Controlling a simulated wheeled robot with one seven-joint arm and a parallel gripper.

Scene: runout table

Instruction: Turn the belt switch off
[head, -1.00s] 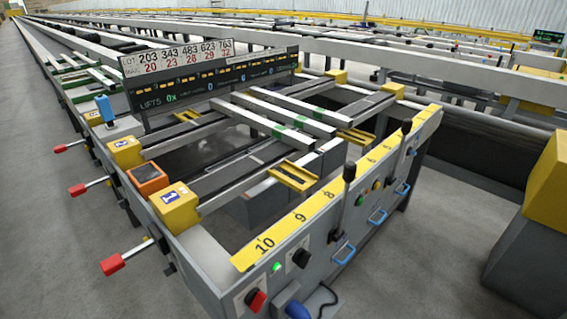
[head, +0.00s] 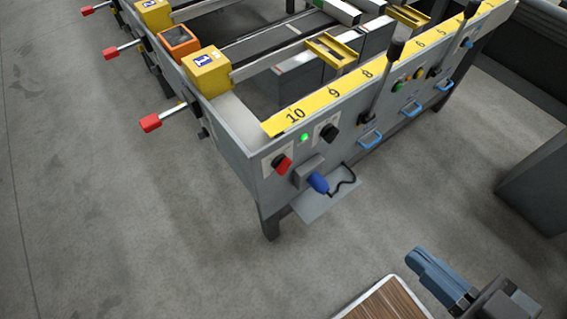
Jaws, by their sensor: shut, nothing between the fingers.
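A red-handled rotary switch (head: 282,165) is on a pale plate at the left end of the table's grey front panel. A black-handled rotary switch (head: 328,134) is to its right. A green lamp (head: 304,137) is lit between and above them. The labels are too small to read, so I cannot tell which is the belt switch. My gripper (head: 424,262) is at the lower right in the head view, shut and empty. It is well apart from the panel and both switches.
A blue plug-like part (head: 318,183) with a black cable is on the panel below the switches, above a grey shelf (head: 325,205). Black levers (head: 387,80) and blue handles (head: 370,138) stick out farther right.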

